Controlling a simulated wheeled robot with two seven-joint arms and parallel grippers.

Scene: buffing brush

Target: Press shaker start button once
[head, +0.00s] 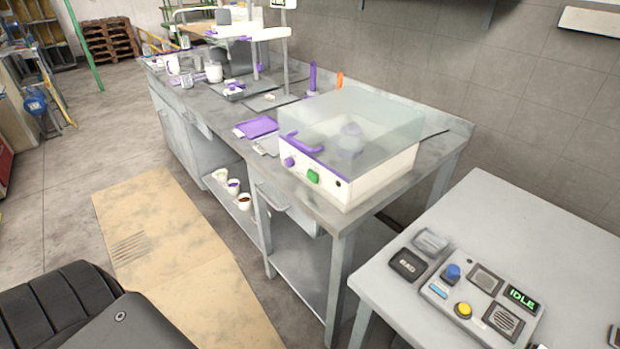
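The shaker (365,183) looks to be the white box with a clear lid at the near end of the long grey bench. Its front panel carries a green button (313,176), a purple knob (289,162) and a small dark round spot. The lid is down and has a purple handle (303,142) on its front. A pale flask-like shape (350,138) shows blurred through the lid. Neither of my grippers is in view.
A grey side table (460,225) at the right holds a control box with a blue button (452,272), a yellow button (463,310) and a display (522,299) reading IDLE. A purple tray (257,127) lies beside the shaker. Cups stand on the bench's lower shelf.

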